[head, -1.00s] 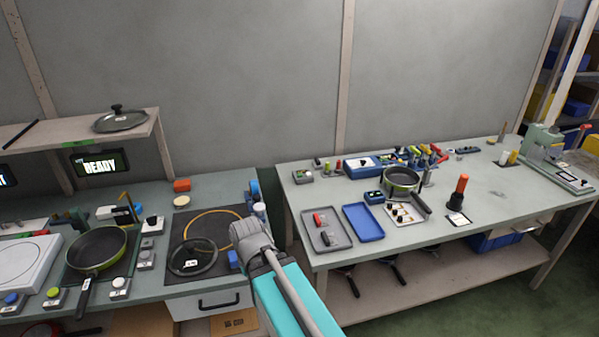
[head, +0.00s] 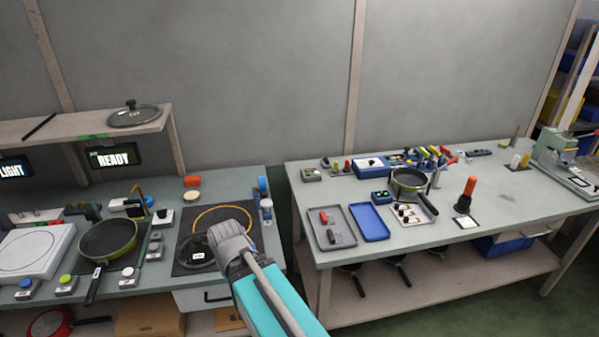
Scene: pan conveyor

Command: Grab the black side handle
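Small dark parts (head: 335,238) lie with a red one (head: 324,217) in a grey tray (head: 318,241) at the left of the right-hand table. One of the dark parts may be the black side handle; they are too small to be sure. Several small black pieces lie on a white card (head: 427,218) beside a pot (head: 409,182), which has a long black handle. My gripper (head: 229,232) is over the left bench, to the left of the grey tray. I see it from behind; its fingertips are hidden. It partly covers a glass lid (head: 192,256) on a dark mat.
An empty blue tray (head: 369,223) lies right of the grey tray. A gap separates the left bench (head: 262,181) from the right table (head: 396,253). A frying pan (head: 108,239) sits on the left bench. An orange-handled tool (head: 468,191) stands right of the pot.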

